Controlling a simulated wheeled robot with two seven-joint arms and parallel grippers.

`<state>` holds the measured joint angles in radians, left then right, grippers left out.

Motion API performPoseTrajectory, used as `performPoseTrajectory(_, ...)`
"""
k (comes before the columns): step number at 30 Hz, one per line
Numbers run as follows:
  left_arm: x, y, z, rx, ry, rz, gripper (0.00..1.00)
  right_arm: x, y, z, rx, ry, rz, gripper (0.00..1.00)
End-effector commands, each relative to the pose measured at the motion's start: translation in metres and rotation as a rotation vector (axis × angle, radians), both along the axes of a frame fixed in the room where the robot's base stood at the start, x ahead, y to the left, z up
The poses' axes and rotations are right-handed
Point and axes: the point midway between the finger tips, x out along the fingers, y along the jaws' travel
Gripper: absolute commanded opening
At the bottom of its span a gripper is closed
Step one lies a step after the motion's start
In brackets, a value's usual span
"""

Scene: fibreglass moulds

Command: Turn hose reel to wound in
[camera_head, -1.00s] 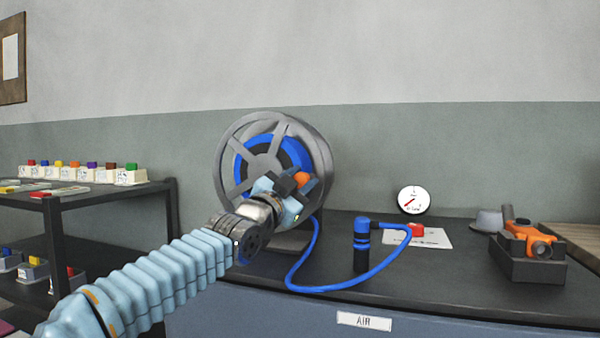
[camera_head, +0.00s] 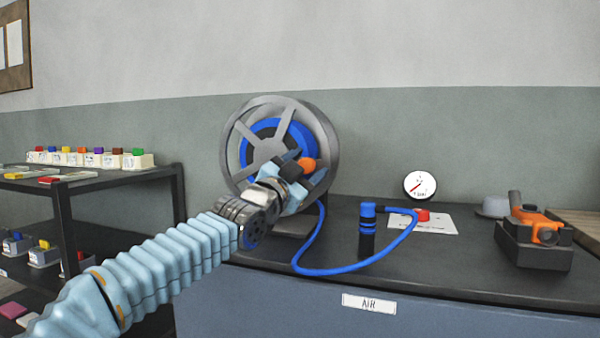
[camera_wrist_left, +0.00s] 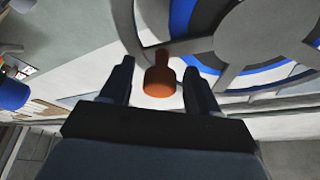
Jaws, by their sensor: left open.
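The hose reel (camera_head: 240,172) stands on the bench, with a grey spoked wheel and blue hose wound inside. An orange crank knob (camera_head: 308,164) sticks out from the reel's face at the lower right. My left gripper (camera_head: 302,172) is at the knob. In the left wrist view the knob (camera_wrist_left: 159,78) stands between the two dark open fingers (camera_wrist_left: 157,85), with gaps on both sides. The reel's grey spokes (camera_wrist_left: 190,47) show behind it. The blue hose (camera_head: 322,271) runs from the reel to a blue-and-black upright fitting (camera_head: 367,232). My right gripper is not in view.
An orange tool (camera_head: 537,229) sits in a dark holder at right. A dark shelf (camera_head: 90,186) with small colour-topped boxes stands at left.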

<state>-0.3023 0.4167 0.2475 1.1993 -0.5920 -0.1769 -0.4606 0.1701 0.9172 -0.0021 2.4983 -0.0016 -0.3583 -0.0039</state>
Motion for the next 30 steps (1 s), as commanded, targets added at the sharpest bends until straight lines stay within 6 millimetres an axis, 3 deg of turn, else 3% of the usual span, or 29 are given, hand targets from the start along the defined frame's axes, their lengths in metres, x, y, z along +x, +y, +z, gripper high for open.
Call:
performPoseTrajectory(5,-0.019,0.013,-0.01,-0.001,-0.002,0.001,0.61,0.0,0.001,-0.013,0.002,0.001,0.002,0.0)
performPoseTrajectory(9,-0.047,0.03,-0.021,0.001,-0.002,0.004,0.61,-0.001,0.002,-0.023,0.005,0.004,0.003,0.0)
performPoseTrajectory(18,-0.098,0.061,-0.038,0.0,-0.001,0.002,0.61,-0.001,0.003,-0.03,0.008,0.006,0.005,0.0)
performPoseTrajectory(23,-0.109,0.068,-0.042,0.0,-0.001,0.001,0.61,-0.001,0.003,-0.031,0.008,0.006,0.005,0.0)
performPoseTrajectory(30,-0.111,0.068,-0.043,0.0,0.0,0.0,0.61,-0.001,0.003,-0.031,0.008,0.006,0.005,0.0)
